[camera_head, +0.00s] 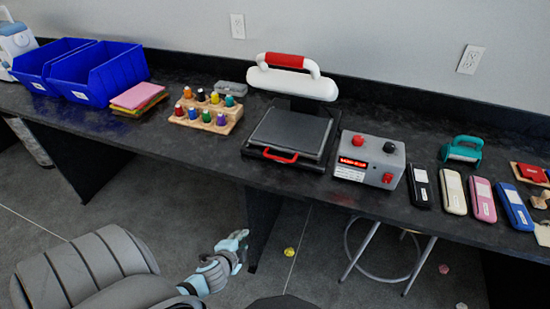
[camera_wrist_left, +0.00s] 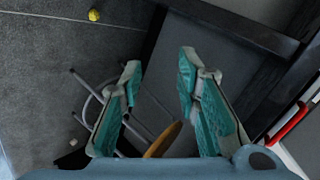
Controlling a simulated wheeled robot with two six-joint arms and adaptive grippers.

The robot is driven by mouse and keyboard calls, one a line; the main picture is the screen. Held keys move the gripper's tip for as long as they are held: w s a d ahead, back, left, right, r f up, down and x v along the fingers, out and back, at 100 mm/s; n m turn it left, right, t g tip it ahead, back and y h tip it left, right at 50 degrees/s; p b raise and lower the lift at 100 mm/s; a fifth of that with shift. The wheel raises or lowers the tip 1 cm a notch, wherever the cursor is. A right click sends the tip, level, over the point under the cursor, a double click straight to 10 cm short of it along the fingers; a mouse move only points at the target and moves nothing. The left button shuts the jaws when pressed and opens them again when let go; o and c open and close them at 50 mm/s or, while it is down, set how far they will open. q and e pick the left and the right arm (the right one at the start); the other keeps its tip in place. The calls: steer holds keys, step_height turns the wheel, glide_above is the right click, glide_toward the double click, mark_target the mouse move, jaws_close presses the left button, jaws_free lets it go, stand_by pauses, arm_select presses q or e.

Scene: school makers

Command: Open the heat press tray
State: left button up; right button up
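The heat press stands on the dark bench, with its white upper platen (camera_head: 292,80) raised and a red grip on its handle. Its tray (camera_head: 290,132) is a dark flat plate below, with a red handle (camera_head: 280,156) at the bench's front edge. The red handle also shows at the right edge of the left wrist view (camera_wrist_left: 290,124). My left gripper (camera_head: 238,243) is in front of and below the bench, apart from the handle. In the left wrist view its two teal-padded fingers (camera_wrist_left: 160,62) are spread with nothing between them. My right gripper is not seen.
Blue bins (camera_head: 112,74) stand farther left. A stool (camera_head: 386,255) and a yellow crumpled ball (camera_head: 289,251) are on the floor below the bench.

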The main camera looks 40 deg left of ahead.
arm_select(q)
steer(key=w+r+m+t, duration=0.25)
steer(key=w+r, duration=0.25)
steer(key=r, duration=0.5)
steer(key=m+t+y, duration=0.1)
steer(key=m+t, duration=0.1)
steer(key=t, duration=0.1)
glide_toward(276, 159)
steer(key=b+x, duration=0.1)
steer(key=x, duration=0.8)
jaws_close()
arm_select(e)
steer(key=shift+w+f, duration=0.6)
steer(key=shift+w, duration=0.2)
